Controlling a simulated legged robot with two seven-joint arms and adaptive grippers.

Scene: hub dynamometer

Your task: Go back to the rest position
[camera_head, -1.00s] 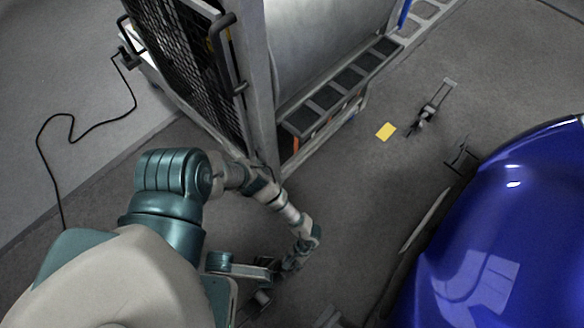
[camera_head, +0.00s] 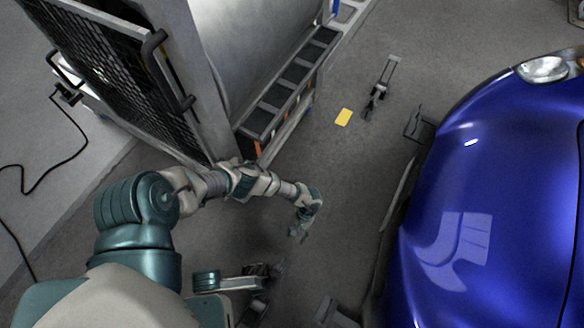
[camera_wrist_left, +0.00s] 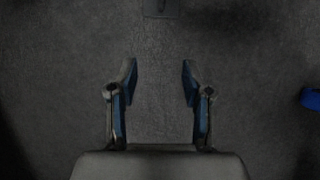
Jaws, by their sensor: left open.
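My left arm comes in from the left in the head view and reaches over the floor, close in front of the machine's near corner post. My left gripper (camera_head: 299,236) points down at the end of it, over bare floor between the machine and the blue car. In the left wrist view its two fingers (camera_wrist_left: 158,82) are spread apart, with only grey floor between them. It holds nothing. I cannot make out my right gripper in either view.
A machine with a mesh guard (camera_head: 115,75) and a large drum (camera_head: 255,45) stands at the upper left. A blue car (camera_head: 490,200) fills the right. A black cable (camera_head: 50,170) lies at far left.

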